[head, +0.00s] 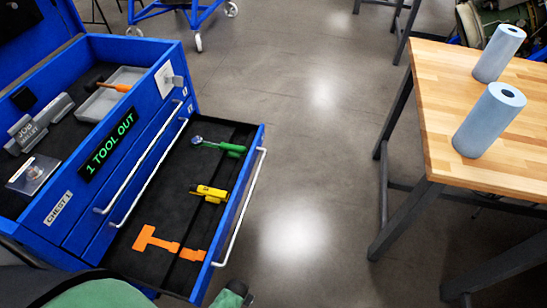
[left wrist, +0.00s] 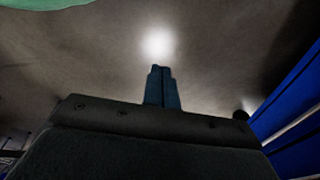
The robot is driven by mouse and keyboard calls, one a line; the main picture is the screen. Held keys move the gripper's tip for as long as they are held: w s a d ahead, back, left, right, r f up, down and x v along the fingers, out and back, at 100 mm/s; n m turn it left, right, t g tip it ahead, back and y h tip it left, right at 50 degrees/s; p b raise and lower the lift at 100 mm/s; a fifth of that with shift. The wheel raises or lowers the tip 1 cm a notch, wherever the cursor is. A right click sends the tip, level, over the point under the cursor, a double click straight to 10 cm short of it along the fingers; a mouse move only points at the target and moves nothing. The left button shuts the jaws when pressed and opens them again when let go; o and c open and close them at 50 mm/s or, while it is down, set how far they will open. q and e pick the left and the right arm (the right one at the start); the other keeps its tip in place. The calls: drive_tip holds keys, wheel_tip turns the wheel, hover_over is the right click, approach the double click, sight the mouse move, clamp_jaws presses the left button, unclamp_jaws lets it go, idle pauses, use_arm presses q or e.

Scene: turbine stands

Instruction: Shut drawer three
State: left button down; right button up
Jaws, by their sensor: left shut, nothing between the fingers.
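The open drawer (head: 256,150) is the lowest one visible on the blue chest (head: 60,228) and is pulled out to the right. Its pale bar handle (head: 240,205) runs along its front. In it lie a green-handled tool (head: 228,147), a yellow tool (head: 209,193) and an orange hammer-like shape (head: 150,238); I cannot tell whether that shape is a tool or a cut-out. Two drawers above, with handles (head: 140,158), look shut. My left gripper (head: 238,290) is near the drawer's front corner at the bottom edge. Its fingers are together and empty in the left wrist view (left wrist: 161,88).
A wooden table (head: 480,100) with two blue paper rolls (head: 488,120) stands at the right. Grey floor (head: 310,180) lies clear between it and the drawer.

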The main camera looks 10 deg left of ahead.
use_arm(q)
drive_tip(key=w+d+r+m+y, duration=0.15)
drive_tip(key=w+r+m, duration=0.25)
drive_tip(key=w, duration=0.8)
drive_tip(key=m+g+y+p, duration=0.1)
drive_tip(key=m+y+p, duration=0.1)
drive_tip(key=m+y, duration=0.75)
approach(251, 161)
drive_tip(key=shift+m+h, duration=0.55)
drive_tip(key=shift+h, duration=0.15)
drive_tip(key=a+p, duration=0.1)
drive_tip(key=a+f, duration=0.1)
drive_tip(key=a+f+p, duration=0.1)
drive_tip(key=a, duration=0.1)
drive_tip(key=shift+w+f+p, duration=0.15)
drive_tip(key=shift+w+p, duration=0.2)
drive_tip(key=shift+w, duration=0.05)
drive_tip(key=shift+x, duration=0.85)
use_arm(e)
drive_tip(key=s+d+f, duration=0.4)
drive_tip(key=s+f, duration=0.2)
drive_tip(key=f, duration=0.1)
drive_tip(key=shift+s+d, duration=0.25)
drive_tip(key=shift+s, duration=0.1)
use_arm(q)
drive_tip(key=shift+f, duration=0.1)
use_arm(e)
drive_tip(key=shift+f, duration=0.1)
